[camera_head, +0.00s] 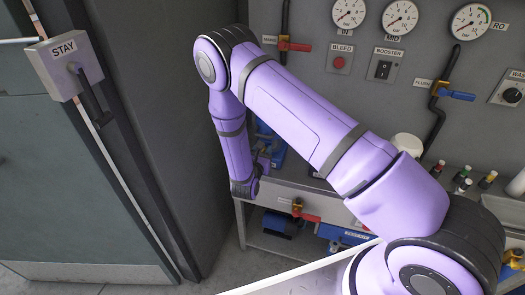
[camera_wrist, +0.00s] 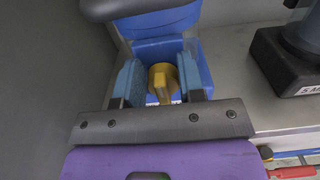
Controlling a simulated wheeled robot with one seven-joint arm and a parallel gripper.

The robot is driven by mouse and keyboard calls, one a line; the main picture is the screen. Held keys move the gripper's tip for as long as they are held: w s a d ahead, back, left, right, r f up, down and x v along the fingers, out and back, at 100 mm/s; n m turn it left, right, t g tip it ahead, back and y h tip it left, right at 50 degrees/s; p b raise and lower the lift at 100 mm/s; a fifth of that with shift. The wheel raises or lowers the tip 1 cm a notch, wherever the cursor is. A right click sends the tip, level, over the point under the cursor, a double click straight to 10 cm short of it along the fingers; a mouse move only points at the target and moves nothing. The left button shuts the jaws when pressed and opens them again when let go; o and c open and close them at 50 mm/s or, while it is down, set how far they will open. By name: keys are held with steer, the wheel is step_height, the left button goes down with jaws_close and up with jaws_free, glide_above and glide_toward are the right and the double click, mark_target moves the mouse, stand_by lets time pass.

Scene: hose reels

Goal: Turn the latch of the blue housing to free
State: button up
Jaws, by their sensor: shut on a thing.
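The blue housing (camera_wrist: 150,22) stands at the top middle of the wrist view, with a dark rounded part over it. Its yellow latch (camera_wrist: 162,82) is on the near face, with its bar pointing toward me. My gripper (camera_wrist: 161,76) has its two blue-padded fingers on either side of the latch and is shut on it. In the head view, a part of the blue housing (camera_head: 274,145) shows behind my purple arm, on the metal bench. My arm hides the latch there.
A black block (camera_wrist: 288,58) with a partly visible label stands on the bench (camera_wrist: 232,75) to the right. A grey wall is close on the left. The head view shows a "STAY" box (camera_head: 60,62) with a lever, and a gauge panel (camera_head: 345,50) behind.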

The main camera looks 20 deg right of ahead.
steer(key=m, duration=0.4)
steer(key=shift+s+d+m, duration=0.25)
steer(key=shift+d+m, duration=0.05)
steer(key=shift+m, duration=0.1)
steer(key=m, duration=0.6)
steer(key=f+m, duration=0.1)
steer(key=m, duration=0.2)
steer(key=shift+s+d+f, duration=0.1)
steer(key=shift+s+d, duration=0.2)
steer(key=shift+d, duration=0.1)
steer(key=shift+f+m, duration=0.2)
steer(key=shift+m, duration=0.8)
steer(key=shift+f+m, duration=0.15)
steer(key=shift+m, duration=0.85)
steer(key=o, duration=0.9)
